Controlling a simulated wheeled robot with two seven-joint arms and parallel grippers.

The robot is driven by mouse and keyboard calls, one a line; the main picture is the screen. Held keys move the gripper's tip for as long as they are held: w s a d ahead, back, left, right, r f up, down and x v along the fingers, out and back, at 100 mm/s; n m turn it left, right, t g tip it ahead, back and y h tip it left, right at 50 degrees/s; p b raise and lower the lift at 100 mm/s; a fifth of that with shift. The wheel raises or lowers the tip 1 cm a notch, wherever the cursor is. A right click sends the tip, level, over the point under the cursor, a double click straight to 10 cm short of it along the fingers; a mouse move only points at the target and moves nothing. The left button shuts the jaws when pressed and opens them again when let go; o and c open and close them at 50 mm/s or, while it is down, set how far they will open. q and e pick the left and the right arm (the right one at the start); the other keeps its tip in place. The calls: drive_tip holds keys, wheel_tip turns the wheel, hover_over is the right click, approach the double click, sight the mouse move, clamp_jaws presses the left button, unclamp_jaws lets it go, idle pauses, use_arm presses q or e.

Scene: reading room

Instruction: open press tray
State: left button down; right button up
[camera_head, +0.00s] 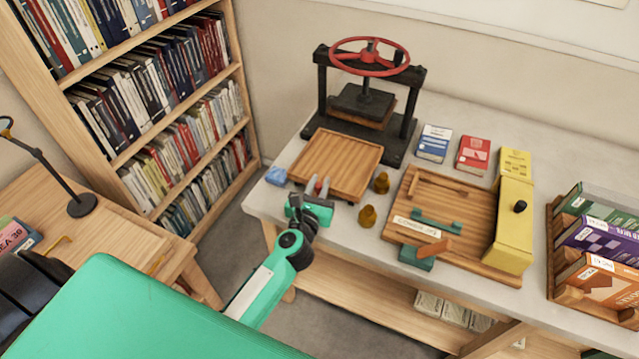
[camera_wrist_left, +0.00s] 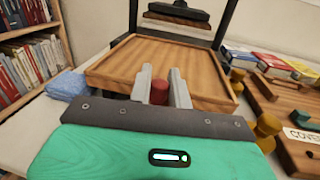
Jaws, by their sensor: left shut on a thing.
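The book press (camera_head: 366,90) stands at the back of the table, with a black frame and a red handwheel (camera_head: 369,57). Its wooden tray (camera_head: 336,163) lies in front of the frame, drawn out toward me, flat and empty. In the left wrist view the tray (camera_wrist_left: 180,65) fills the middle, with a red knob (camera_wrist_left: 159,91) on its near edge. My left gripper (camera_head: 318,187) is at the tray's front edge, shut on the red knob; its two grey fingers (camera_wrist_left: 160,88) stand on either side of the knob. My right gripper is not in view.
A blue cloth (camera_head: 276,176) lies left of the tray. Two brass-coloured knobs (camera_head: 368,215) stand close to its right. Further right are a wooden board (camera_head: 440,190), a yellow block (camera_head: 511,228), small boxes (camera_head: 434,143) and a book rack (camera_head: 556,285). A bookshelf (camera_head: 150,100) stands left.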

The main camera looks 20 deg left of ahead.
use_arm(q)
drive_tip(key=c, duration=1.3)
unclamp_jaws()
drive_tip(key=shift+c, duration=0.2)
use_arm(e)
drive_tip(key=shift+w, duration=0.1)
